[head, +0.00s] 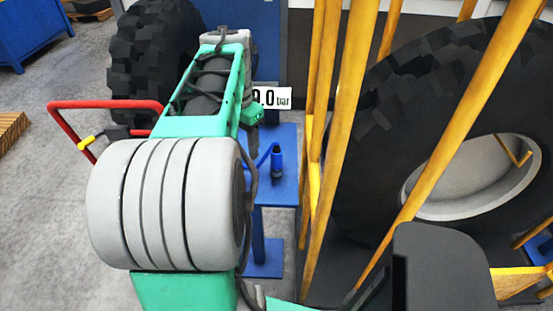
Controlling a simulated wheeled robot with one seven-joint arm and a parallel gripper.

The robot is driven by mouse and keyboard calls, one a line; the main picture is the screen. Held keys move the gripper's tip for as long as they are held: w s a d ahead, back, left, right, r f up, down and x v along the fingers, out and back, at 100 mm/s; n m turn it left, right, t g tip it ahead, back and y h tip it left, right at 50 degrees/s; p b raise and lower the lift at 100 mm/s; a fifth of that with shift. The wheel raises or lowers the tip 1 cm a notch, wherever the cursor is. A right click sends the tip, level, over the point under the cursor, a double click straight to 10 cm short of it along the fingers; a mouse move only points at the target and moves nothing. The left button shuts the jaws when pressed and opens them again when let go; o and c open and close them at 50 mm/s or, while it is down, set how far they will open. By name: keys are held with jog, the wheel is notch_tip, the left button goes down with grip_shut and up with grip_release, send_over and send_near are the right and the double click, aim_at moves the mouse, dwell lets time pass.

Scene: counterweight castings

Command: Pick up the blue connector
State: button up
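The blue connector (276,160) is a small upright blue piece with a darker lower part. It stands over the top of a narrow blue stand (285,141), right of the big grey and teal arm body. A blue hose or curved strip runs from it to the left and passes behind the arm body.
Yellow posts (342,110) rise just right of the stand, before a large black tyre (450,120). A white sign reading ".0 bar" (271,98) is behind. Another tyre (150,50) and a red tubular handle (105,104) are at left. Bare floor (45,210) lies lower left.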

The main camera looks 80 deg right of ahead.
aim_at(277, 161)
jog(key=s+d+m, duration=0.1)
jog(key=s, duration=0.1)
jog(key=s+d+m, duration=0.1)
jog(key=s, duration=0.2)
jog(key=s+d+m, duration=0.1)
jog(key=s, duration=0.2)
jog(key=shift+s+r+m, duration=0.15)
jog(key=shift+s+m, duration=0.05)
jog(key=shift+m, duration=0.1)
jog(key=f, duration=0.7)
jog(key=shift+w+a+f, duration=0.1)
jog(key=shift+w+f, duration=0.1)
jog(key=shift+f, duration=0.05)
grip_shut()
